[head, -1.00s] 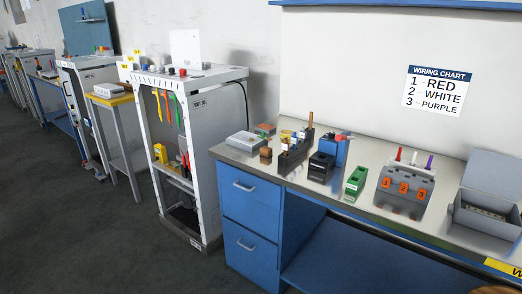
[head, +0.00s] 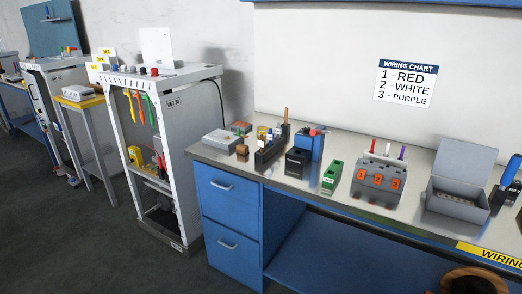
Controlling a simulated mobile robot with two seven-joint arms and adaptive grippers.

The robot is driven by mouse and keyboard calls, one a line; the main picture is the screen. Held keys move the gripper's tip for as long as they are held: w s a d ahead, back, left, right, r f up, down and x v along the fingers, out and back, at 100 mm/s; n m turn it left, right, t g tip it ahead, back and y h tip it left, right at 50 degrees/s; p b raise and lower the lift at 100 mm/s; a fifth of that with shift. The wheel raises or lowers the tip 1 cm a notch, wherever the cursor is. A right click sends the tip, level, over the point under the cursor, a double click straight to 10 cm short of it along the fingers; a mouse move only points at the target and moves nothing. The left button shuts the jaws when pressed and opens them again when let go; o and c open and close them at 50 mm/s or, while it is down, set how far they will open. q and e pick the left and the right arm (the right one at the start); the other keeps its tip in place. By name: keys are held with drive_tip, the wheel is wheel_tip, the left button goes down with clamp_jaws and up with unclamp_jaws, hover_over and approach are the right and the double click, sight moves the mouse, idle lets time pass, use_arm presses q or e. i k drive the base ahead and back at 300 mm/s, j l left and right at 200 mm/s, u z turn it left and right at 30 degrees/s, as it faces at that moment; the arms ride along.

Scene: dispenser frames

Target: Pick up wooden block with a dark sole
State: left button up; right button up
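A small brown wooden block (head: 242,152) sits near the left end of the grey bench top (head: 330,196). Its lower part looks darker, but it is too small to make out the sole clearly. It stands between a light grey box (head: 219,140) and a black holder with upright items (head: 268,153). Neither of my grippers is in view.
Along the bench stand a black container (head: 297,161), a blue item (head: 310,146), a green block (head: 332,177), a grey numbered connector unit (head: 378,180) and an open grey box (head: 457,197). A white rack (head: 175,162) stands left of the blue drawers (head: 226,189).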

sight(243, 149)
drive_tip(key=i+j+z, duration=0.4)
drive_tip(key=j, duration=0.15)
drive_tip(key=i+j+z, duration=0.2)
drive_tip(key=j, duration=0.15)
drive_tip(key=i+j+z, duration=0.2)
drive_tip(key=j, duration=0.15)
drive_tip(key=j+z, duration=0.2)
drive_tip(key=j, duration=0.15)
drive_tip(key=i, duration=0.05)
